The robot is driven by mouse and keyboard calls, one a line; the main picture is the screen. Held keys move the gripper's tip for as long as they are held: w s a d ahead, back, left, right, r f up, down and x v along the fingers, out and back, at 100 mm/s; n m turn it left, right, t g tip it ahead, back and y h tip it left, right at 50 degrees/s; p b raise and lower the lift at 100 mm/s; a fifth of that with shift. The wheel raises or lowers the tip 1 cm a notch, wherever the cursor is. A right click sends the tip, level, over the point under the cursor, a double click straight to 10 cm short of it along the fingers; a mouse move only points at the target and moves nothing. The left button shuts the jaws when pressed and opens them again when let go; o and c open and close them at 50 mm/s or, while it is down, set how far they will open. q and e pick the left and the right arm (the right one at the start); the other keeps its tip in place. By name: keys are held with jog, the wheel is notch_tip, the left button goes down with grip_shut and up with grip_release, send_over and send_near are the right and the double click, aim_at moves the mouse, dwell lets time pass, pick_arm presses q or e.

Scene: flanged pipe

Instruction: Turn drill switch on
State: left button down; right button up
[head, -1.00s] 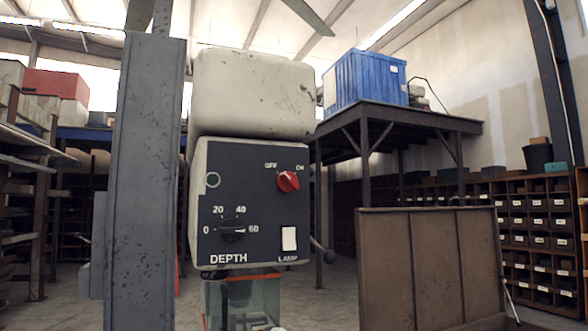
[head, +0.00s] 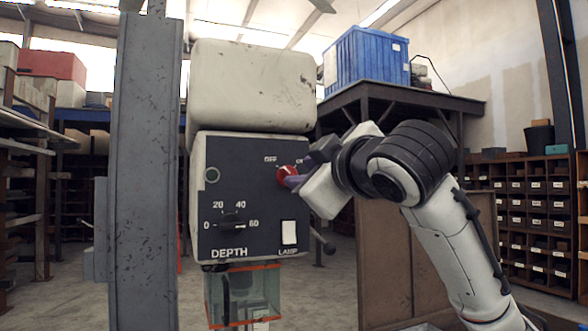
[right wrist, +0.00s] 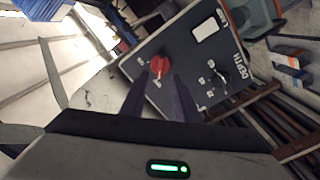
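The drill's dark control panel (head: 245,205) faces me. Its red round switch (head: 282,175) sits at the upper right, under OFF and ON labels. My right gripper (head: 292,179) is at the switch and hides part of it in the head view. In the right wrist view, the red switch (right wrist: 159,65) shows between and just beyond the tips of the two dark fingers (right wrist: 158,80). The fingers are apart, and I cannot tell whether they touch the switch. The exact direction of the switch is hard to read. My left gripper is not in view.
A depth dial (head: 232,221) and a white lamp switch (head: 289,232) sit lower on the panel. A grey column (head: 145,180) stands left of the drill. A brown board (head: 385,255) and a raised table with a blue crate (head: 365,68) stand to the right.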

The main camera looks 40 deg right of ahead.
aim_at(290, 173)
jog(key=p+x, duration=0.1)
jog(key=x, duration=0.4)
jog(key=shift+w, duration=0.1)
grip_shut()
